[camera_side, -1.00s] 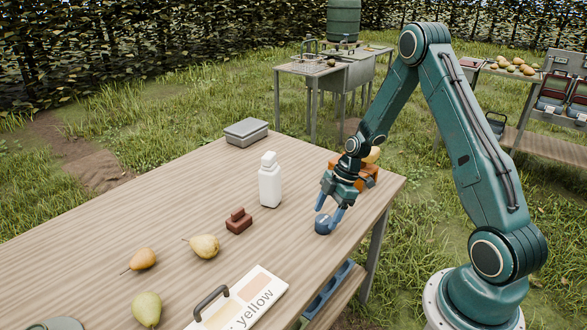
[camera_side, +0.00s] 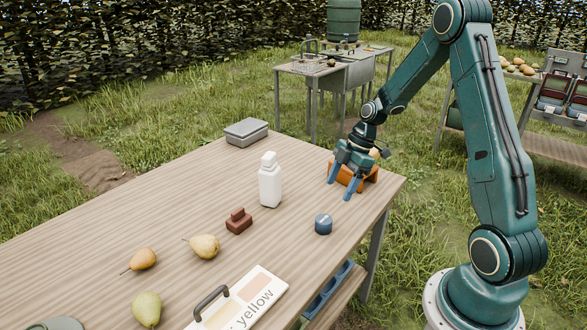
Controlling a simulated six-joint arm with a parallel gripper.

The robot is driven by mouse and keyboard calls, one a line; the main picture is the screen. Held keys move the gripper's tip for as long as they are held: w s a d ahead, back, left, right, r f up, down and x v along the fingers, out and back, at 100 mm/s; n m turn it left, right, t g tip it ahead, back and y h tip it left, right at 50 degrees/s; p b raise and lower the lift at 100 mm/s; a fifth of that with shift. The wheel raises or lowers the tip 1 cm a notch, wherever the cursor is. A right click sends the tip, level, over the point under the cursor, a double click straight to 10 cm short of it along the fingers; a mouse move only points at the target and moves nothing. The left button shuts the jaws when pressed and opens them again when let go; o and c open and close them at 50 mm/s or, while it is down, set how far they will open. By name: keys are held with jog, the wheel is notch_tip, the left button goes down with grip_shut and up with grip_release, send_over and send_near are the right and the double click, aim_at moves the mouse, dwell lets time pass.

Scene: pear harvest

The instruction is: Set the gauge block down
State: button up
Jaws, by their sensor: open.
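The gauge block is most likely the small dark blue cylinder (camera_side: 323,224) standing on the wooden table (camera_side: 150,220) near its right edge. It has a light mark on its side. My gripper (camera_side: 339,190) is open and empty, with its two blue fingers spread. It is above and slightly right of the cylinder, clear of it.
A white bottle (camera_side: 270,183) and a brown stepped block (camera_side: 239,221) stand left of the cylinder. A grey box (camera_side: 246,132) is at the far edge. Several pears (camera_side: 205,246) and a color card (camera_side: 245,300) lie toward the front left.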

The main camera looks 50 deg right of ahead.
jog(key=shift+r, duration=0.1)
dwell(0.3)
jog(key=s+a+r+m+t+h, duration=0.1)
jog(key=s+a+r+m, duration=0.2)
jog(key=a+r, duration=0.35)
jog(key=s+a+r+m+h, duration=0.2)
jog(key=s+a+r, duration=0.15)
jog(key=r, duration=0.55)
jog(key=s+a+r+m+t, duration=0.1)
jog(key=s+a+r+m, duration=0.1)
jog(key=s, duration=0.4)
jog(key=s+a+r+m+t, duration=0.1)
jog(key=s+a+r+m, duration=0.2)
jog(key=s+a+m, duration=0.2)
jog(key=s, duration=0.2)
jog(key=shift+s+r+t+h, duration=0.25)
jog(key=shift+s+t+h, duration=0.05)
jog(key=shift+h, duration=0.1)
